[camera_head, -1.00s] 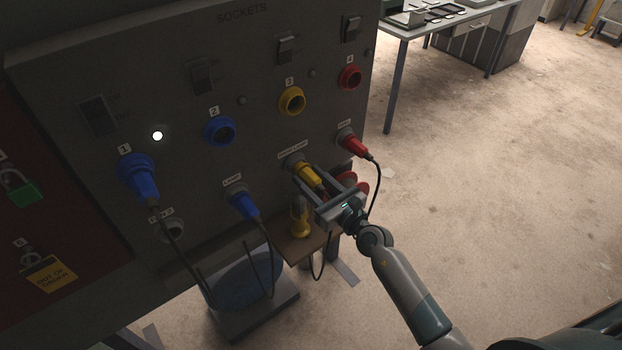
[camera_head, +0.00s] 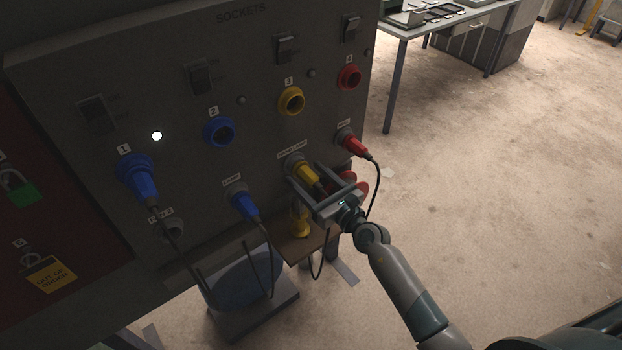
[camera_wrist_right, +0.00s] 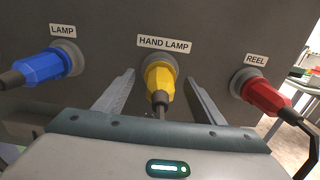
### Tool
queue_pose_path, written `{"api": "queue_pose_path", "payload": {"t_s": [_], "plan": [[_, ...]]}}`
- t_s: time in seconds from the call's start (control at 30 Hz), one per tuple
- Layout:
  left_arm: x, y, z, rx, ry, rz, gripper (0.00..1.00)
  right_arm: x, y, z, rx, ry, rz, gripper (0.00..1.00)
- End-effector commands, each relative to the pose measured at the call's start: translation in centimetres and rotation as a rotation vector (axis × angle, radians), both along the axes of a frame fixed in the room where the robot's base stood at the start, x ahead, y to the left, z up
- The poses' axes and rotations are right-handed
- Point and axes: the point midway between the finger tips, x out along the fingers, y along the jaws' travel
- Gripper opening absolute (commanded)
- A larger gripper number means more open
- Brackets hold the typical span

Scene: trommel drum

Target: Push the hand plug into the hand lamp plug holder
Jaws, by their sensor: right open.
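The yellow hand lamp plug (camera_head: 307,173) sits in the grey holder (camera_head: 294,160) labelled HAND LAMP on the panel. In the right wrist view the plug (camera_wrist_right: 159,84) points into the round grey holder (camera_wrist_right: 161,63); how deep it sits I cannot tell. My right gripper (camera_head: 306,178) is open, with one finger on each side of the plug. In the wrist view both fingers of the right gripper (camera_wrist_right: 160,90) stand apart from the plug, with gaps showing. My left gripper is not in view.
A blue plug (camera_head: 243,204) sits in the LAMP holder and a red plug (camera_head: 354,145) in the REEL holder, close on either side. Above are sockets, including yellow socket 3 (camera_head: 291,101). A small brown shelf (camera_head: 305,246) is below. Open floor lies right.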

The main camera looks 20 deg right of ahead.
Motion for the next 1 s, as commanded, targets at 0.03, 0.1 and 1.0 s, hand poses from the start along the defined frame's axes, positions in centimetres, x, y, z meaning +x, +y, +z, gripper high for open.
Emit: {"api": "queue_pose_path", "payload": {"t_s": [0.03, 0.1, 1.0], "plan": [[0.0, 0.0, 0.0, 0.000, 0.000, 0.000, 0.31, 0.0, 0.0, 0.0, 0.000, 0.001, 0.000, 0.63], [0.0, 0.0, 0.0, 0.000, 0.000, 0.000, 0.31, -0.2, -0.1, -0.1, 0.000, 0.001, 0.000, 0.63], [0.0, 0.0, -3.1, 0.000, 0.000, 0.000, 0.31, -13.1, -4.8, -0.3, 0.000, 0.001, 0.000, 0.63]]}}
